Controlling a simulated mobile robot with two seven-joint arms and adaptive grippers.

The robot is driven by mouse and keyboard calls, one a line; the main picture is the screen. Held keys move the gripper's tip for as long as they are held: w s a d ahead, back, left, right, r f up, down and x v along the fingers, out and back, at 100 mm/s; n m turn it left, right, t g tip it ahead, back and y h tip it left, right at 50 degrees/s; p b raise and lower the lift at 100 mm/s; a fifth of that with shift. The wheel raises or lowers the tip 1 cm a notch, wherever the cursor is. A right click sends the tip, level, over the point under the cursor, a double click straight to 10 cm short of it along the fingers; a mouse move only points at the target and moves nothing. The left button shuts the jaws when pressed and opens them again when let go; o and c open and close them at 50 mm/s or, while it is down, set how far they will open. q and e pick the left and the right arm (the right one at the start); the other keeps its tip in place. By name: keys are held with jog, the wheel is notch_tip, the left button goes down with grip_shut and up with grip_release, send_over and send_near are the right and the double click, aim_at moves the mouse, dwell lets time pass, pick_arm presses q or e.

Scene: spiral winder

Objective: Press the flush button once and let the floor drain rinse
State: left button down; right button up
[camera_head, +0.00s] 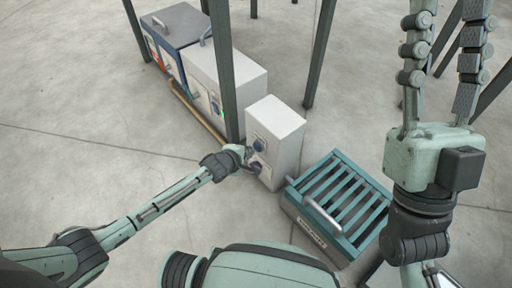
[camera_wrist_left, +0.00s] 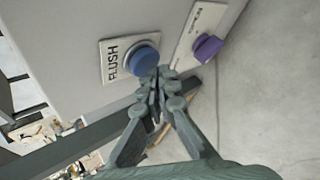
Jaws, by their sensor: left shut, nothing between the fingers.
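A white control box (camera_head: 275,134) stands on the floor in the head view. Its front carries a blue button (camera_head: 259,147), labelled FLUSH in the wrist view, where the blue button (camera_wrist_left: 147,60) sits on a white plate. A purple button (camera_wrist_left: 207,47) on a second plate is beside it. My left gripper (camera_head: 246,154) is shut and empty at the box front; in the wrist view its fingertips (camera_wrist_left: 156,80) overlap the blue button's lower edge. I cannot tell whether they touch it. A teal slatted drain grate (camera_head: 343,198) lies right of the box. My right gripper (camera_head: 450,14) is raised with its fingers apart.
A larger white box (camera_head: 228,77) and a grey-lidded blue box (camera_head: 174,27) stand behind, towards the upper left. Dark posts (camera_head: 224,70) rise near them. A handle (camera_head: 322,215) crosses the grate's near side. Concrete floor (camera_head: 80,110) is clear on the left.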

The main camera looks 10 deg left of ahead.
pick_arm(q)
jog(key=shift+w+d, duration=0.3)
jog(key=shift+w, duration=0.05)
dwell(0.6)
dwell(0.3)
jog(key=shift+s+a+p, duration=0.5)
jog(key=shift+s+p, duration=0.05)
jog(key=shift+s, duration=0.15)
jog(key=s+a+p, duration=0.1)
jog(key=s, duration=0.1)
jog(key=s+a+p, duration=0.2)
jog(key=shift+a, duration=0.1)
